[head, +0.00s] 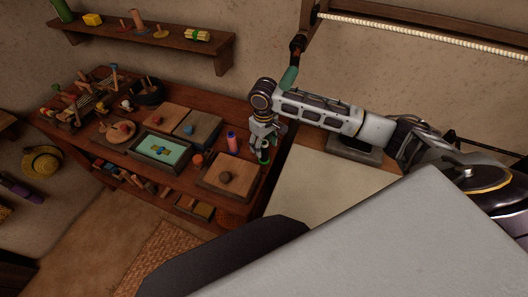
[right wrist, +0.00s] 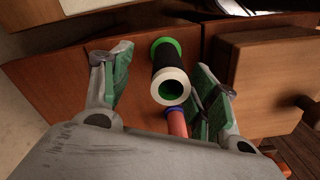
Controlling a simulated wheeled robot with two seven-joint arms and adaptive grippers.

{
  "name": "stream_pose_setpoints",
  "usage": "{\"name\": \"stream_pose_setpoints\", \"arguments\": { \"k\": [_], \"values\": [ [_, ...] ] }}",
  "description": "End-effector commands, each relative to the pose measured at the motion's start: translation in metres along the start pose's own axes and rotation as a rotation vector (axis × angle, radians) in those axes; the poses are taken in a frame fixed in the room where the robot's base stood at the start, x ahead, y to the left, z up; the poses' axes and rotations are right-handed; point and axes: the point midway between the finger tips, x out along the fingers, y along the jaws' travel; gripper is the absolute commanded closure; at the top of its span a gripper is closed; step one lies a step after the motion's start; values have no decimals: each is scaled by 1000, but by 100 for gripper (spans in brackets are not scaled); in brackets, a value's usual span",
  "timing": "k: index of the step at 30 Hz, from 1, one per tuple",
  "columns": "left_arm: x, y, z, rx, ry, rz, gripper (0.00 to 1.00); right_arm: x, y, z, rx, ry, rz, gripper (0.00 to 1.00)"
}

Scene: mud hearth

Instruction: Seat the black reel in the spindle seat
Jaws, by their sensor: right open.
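The black reel (right wrist: 167,72) stands between the spread fingers of my right gripper (right wrist: 160,66) in the right wrist view. It has a green far end and a pale near rim with a green centre. Both fingers, with green pads, appear apart from it. In the head view my right gripper (head: 264,143) points down at the right end of the wooden table, over the reel, which it mostly hides. A pink reel with a blue end (right wrist: 177,121) is close by in the right wrist view. I cannot pick out the spindle seat for sure. My left gripper is out of view.
The pink reel (head: 232,142) stands left of my right gripper. A wooden box with a round knob (head: 225,177) and a tray with a teal panel (head: 160,149) are close. Crowded small items fill the table's left. A pale surface (head: 325,190) to the right looks clear.

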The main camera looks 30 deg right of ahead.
Motion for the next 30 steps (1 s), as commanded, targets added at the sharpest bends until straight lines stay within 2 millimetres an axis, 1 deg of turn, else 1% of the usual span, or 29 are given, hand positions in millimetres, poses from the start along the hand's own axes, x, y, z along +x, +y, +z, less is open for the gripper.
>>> {"name": "stream_pose_setpoints", "arguments": {
  "k": [5, 12, 16, 20, 30],
  "values": [
    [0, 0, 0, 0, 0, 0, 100, 11, -2, 1, 0, -3, 0, 40],
    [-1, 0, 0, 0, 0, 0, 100, 37, -6, 2, 0, -2, 1, 40],
    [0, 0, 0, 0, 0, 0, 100, 48, -6, 2, 0, -1, 0, 40],
    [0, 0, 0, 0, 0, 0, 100, 52, -7, 2, -1, -1, 0, 40],
    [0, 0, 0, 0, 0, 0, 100, 51, -6, 2, -1, -1, 0, 40]
  ]
}}
